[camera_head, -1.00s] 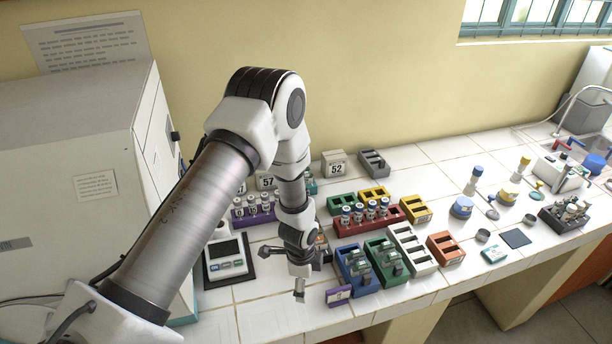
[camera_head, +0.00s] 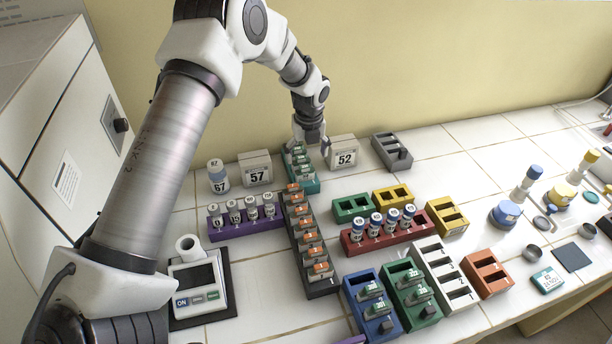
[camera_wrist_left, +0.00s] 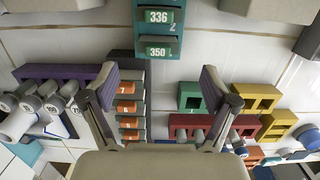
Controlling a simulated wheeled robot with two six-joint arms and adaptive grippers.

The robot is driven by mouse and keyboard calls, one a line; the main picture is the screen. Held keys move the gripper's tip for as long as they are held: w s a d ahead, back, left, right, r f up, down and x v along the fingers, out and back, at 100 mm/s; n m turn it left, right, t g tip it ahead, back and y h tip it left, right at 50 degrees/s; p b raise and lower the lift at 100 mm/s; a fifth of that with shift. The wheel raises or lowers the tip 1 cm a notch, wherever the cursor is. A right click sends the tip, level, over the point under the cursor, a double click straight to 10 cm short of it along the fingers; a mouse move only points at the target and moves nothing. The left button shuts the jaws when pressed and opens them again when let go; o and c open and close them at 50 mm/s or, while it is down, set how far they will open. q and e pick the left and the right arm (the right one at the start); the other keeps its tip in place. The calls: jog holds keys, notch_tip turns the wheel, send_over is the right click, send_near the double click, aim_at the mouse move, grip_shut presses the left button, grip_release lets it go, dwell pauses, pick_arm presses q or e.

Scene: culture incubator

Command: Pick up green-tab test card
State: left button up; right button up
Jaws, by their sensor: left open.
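Several test cards with green tabs (camera_head: 298,150) stand in a teal rack (camera_head: 306,186) near the wall. In the left wrist view, tabs marked 336 (camera_wrist_left: 159,16) and 350 (camera_wrist_left: 158,51) show at the top, in the teal rack (camera_wrist_left: 142,30). My left gripper (camera_head: 309,143) is at the back end of the teal rack and partly covers it. In the wrist view its two fingers (camera_wrist_left: 156,78) are spread wide and nothing is between them.
A dark rack of orange-tab cards (camera_head: 311,238) adjoins the teal rack's front. Boxes marked 57 (camera_head: 257,176) and 52 (camera_head: 345,158) flank the teal rack. A purple rack of vials (camera_head: 217,236) is at left, a red rack (camera_head: 352,248) at right.

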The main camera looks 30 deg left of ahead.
aim_at(305, 167)
pick_arm(q)
jog(key=shift+f, duration=0.4)
jog(key=f+p, duration=0.1)
jog(key=f, duration=0.1)
jog(key=f+p, duration=0.1)
jog(key=f, duration=0.1)
jog(key=a+f+p, duration=0.1)
jog(key=f, duration=0.1)
jog(key=shift+w+f+p, duration=0.15)
jog(key=shift+w+p, duration=0.05)
jog(key=shift+p, duration=0.2)
jog(key=shift+f, duration=0.3)
jog(key=shift+d, duration=0.1)
jog(key=c, duration=1)
